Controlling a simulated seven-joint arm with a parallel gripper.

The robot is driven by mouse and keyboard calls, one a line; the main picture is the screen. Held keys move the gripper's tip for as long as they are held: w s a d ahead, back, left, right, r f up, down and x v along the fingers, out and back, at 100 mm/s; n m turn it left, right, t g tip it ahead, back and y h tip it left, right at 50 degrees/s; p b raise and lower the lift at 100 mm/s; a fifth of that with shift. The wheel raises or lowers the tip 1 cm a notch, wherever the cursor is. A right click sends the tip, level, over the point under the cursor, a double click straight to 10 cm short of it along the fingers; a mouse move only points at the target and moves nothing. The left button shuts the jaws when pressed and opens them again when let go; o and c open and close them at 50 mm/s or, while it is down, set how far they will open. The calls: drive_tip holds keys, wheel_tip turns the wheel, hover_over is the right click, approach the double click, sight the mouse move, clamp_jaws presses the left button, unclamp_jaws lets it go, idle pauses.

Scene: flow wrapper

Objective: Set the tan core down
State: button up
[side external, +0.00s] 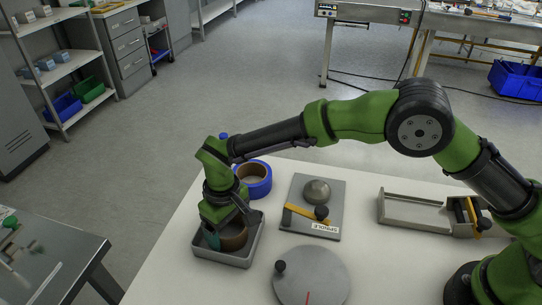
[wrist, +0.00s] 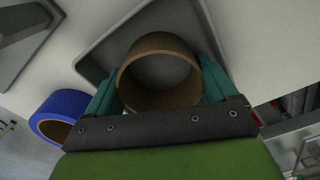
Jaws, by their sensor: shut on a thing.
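The tan core (wrist: 158,46) is a hollow brown cardboard ring. In the wrist view it stands between the two teal fingers of my gripper (wrist: 160,85), which are shut on it from both sides. In the side view the core (side external: 234,238) is low inside the grey tray (side external: 222,261), partly hidden by my gripper (side external: 228,236). The tray's wall also shows in the wrist view (wrist: 92,62) around the core. I cannot tell whether the core touches the tray floor.
A blue roll (side external: 259,188) with a tan inside stands just behind the tray. Right of it is the spindle plate (side external: 300,225) with a knob and a yellow lever. A round grey disc (side external: 318,280) lies in front. A grey fixture (side external: 415,212) sits farther right. White table between them is clear.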

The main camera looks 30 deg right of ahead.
drive_tip(key=shift+f, duration=0.15)
drive_tip(key=o, duration=0.8)
